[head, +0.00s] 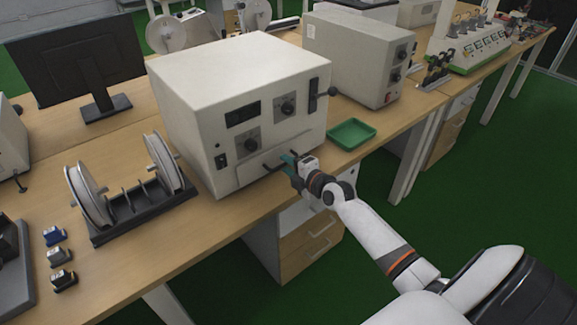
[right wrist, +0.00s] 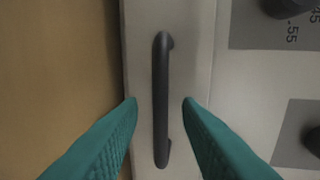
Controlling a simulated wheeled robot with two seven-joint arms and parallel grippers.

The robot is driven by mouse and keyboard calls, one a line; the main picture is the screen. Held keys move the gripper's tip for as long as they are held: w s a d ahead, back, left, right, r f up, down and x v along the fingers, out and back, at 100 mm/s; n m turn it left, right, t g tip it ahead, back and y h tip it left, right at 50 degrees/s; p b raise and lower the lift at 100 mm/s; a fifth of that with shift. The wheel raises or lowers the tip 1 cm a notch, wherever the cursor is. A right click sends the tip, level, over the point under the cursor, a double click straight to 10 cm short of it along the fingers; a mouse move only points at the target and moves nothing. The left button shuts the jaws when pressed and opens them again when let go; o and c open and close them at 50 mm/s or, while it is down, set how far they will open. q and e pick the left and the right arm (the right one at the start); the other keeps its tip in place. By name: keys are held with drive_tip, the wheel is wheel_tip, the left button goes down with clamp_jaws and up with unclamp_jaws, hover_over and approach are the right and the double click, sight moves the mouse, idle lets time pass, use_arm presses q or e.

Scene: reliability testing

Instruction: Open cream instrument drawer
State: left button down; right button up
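The cream instrument (head: 240,75) is a boxy unit on the wooden bench, with dials and dark displays on its front. A drawer panel sits low on that front and looks closed. The drawer's dark bar handle (right wrist: 161,100) runs upright in the right wrist view. My right gripper (head: 286,160) is at the lower front of the instrument. Its teal fingers (right wrist: 160,105) are open, one on each side of the handle, with visible gaps to it. In the head view the gripper hides part of the handle. My left gripper is not in view.
A green tray (head: 352,134) lies on the bench right of the instrument. A second cream box (head: 355,55) and a monitor (head: 80,60) stand behind. Bench space before the instrument is narrow.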

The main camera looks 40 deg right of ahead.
drive_tip(key=shift+w, duration=0.1)
clamp_jaws()
idle(0.3)
drive_tip(key=f+p+v, duration=0.1)
drive_tip(key=p+v, duration=0.2)
drive_tip(key=v, duration=0.4)
drive_tip(key=f+p+v, duration=0.2)
drive_tip(key=p+v, duration=0.1)
drive_tip(key=v, duration=0.5)
drive_tip(key=shift+s, duration=0.35)
drive_tip(key=shift+d+f, duration=0.1)
